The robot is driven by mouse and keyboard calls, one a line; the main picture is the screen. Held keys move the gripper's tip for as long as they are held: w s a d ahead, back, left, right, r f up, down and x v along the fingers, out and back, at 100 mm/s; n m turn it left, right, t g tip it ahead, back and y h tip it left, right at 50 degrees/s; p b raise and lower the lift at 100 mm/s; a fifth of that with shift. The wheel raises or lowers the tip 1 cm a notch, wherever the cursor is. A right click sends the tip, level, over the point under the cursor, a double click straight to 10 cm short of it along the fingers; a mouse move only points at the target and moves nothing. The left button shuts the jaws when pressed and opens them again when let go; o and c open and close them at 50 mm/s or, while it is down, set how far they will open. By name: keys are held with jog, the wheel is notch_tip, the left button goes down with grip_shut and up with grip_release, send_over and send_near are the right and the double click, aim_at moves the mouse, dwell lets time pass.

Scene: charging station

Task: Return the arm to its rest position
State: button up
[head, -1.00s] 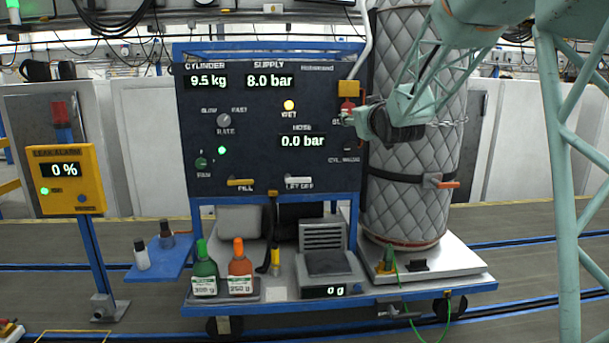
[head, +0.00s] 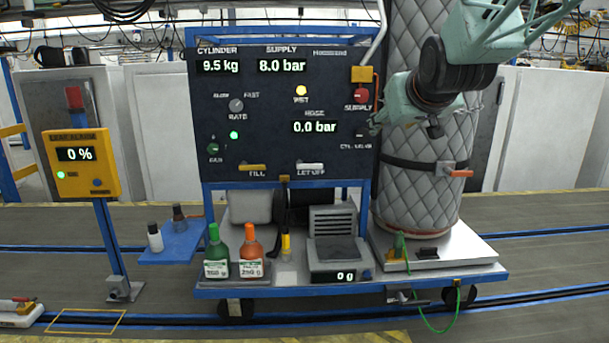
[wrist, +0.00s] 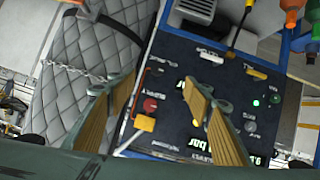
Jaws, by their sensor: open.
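My gripper (head: 376,124) is at the right edge of the dark control panel (head: 270,130), in front of the quilted cylinder (head: 418,185). In the wrist view its two fingers are spread apart, with nothing between the tips (wrist: 158,82). The red supply knob (head: 361,95) is uncovered just above and left of the gripper in the head view. It also shows in the wrist view (wrist: 150,104), between the fingers but beyond them. My arm comes in from the upper right, and its wrist hides part of the cylinder.
A chain (wrist: 85,74) crosses the quilted cylinder. A yellow alarm box (head: 80,163) stands on a post at left. Green (head: 216,256) and orange (head: 251,256) bottles and a scale (head: 337,255) reading 0 g are on the cart. Open floor lies in front.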

jog(key=s+f+g, duration=0.3)
jog(key=s+f, duration=0.2)
jog(key=s, duration=1.2)
jog(key=s+a+f+m+g, duration=0.1)
jog(key=s+f+g, duration=0.2)
jog(key=s, duration=1.5)
jog(key=s+f+m+g, duration=0.1)
jog(key=s+f, duration=0.7)
jog(key=s, duration=1)
jog(key=shift+s+a+f+g, duration=0.15)
jog(key=shift+a+f+g, duration=0.2)
jog(key=shift+g, duration=0.55)
